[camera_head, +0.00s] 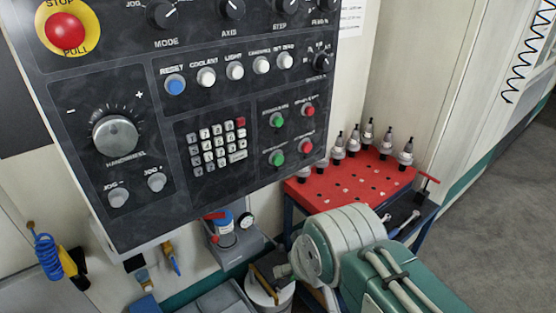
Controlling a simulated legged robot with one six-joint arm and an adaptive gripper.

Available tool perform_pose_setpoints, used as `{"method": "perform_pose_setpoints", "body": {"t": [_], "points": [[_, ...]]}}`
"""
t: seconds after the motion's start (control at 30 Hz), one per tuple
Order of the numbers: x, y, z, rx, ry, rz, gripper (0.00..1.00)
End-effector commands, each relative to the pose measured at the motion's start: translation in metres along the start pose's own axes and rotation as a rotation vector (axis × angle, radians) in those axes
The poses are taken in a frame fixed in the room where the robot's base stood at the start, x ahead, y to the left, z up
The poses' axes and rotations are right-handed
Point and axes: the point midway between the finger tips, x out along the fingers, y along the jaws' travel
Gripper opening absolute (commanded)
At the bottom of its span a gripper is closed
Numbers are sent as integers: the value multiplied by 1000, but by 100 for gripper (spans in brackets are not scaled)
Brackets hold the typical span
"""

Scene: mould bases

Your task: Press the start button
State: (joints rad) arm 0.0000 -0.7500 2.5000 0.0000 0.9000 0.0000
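A dark machine control panel (150,135) fills the upper left in the head view. Two green buttons sit on its lower right part, an upper green button (276,119) and a lower green button (277,158). Each has a red one to its right, an upper red button (308,111) and a lower red button (305,146). Their small labels are too blurred to read surely, so I cannot tell which is the start button. All four are unobstructed. My arm shows at lower right, below the panel and apart from the buttons. I cannot make out my gripper.
A red emergency stop button (66,32), handwheel (115,135), keypad (216,145) and blue reset button (175,84) share the panel. A red tool cart (330,192) holding several tool holders stands right of it. Grey floor (470,220) is open at right.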

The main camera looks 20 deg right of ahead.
Motion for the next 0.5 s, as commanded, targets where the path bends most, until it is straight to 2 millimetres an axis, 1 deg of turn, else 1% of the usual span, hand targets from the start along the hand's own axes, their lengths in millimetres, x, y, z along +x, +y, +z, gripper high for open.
{"method": "perform_pose_setpoints", "body": {"t": [0.03,0.07,0.1,0.17,0.5], "points": [[0,0,0,0,0,0,56],[0,0,0,0,0,0,43],[0,0,0,0,0,0,25],[0,0,0,0,0,0,0],[0,0,0,0,0,0,0]]}}
